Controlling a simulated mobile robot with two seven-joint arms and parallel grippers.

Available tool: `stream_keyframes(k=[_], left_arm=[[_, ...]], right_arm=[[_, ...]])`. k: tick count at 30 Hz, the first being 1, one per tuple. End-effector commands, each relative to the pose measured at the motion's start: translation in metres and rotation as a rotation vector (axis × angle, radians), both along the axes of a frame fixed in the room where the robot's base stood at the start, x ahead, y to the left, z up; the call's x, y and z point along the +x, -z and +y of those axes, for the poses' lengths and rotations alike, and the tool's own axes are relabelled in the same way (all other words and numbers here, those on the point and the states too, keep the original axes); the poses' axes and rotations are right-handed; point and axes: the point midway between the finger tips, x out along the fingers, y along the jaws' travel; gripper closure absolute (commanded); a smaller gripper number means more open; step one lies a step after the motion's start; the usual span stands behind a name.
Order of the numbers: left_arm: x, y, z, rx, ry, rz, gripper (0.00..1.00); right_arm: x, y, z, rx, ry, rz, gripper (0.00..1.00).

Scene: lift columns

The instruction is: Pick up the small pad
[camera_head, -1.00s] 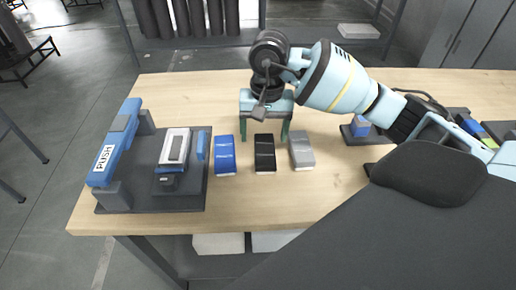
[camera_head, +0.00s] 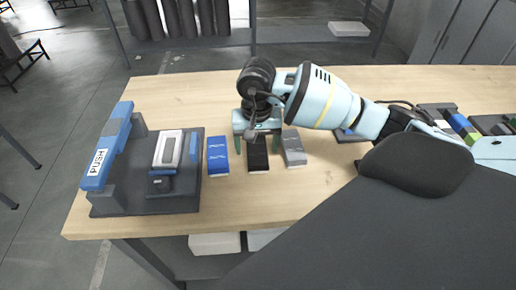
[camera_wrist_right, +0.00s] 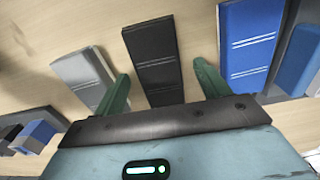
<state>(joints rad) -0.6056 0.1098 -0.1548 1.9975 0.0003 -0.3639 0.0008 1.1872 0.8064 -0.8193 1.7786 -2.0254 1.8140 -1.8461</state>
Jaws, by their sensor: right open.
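Three pads lie side by side on the wooden table: a blue pad (camera_head: 218,157), a black pad (camera_head: 258,158) and a grey pad (camera_head: 293,150). In the right wrist view the black pad (camera_wrist_right: 153,55) lies between the open fingers (camera_wrist_right: 163,82), with a gap on each side. The grey pad (camera_wrist_right: 84,75) and the blue pad (camera_wrist_right: 247,42) flank them. My left gripper is out of view.
A dark fixture (camera_head: 118,203) with a blue bar marked PUSH (camera_head: 103,160) and a white-topped device (camera_head: 168,150) stands left of the pads. More coloured blocks (camera_head: 463,126) sit in dark holders at the right. The table front before the pads is clear.

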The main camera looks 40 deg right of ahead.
Motion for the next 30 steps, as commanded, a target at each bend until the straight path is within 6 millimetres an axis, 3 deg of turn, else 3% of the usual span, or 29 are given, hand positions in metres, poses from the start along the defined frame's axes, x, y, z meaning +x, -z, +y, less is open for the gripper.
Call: stream_keyframes(k=[5,12,24,30], left_arm=[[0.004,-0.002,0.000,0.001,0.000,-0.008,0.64],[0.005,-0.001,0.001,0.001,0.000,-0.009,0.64],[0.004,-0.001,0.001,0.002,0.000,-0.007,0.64],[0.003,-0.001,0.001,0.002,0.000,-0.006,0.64]], right_arm=[[0.000,0.016,0.000,0.001,0.000,0.001,0.25],[0.000,0.018,0.000,0.000,0.000,0.000,0.25],[0.000,0.017,-0.001,0.000,0.000,-0.001,0.75],[0.000,0.017,-0.001,0.000,0.000,-0.001,0.75]])
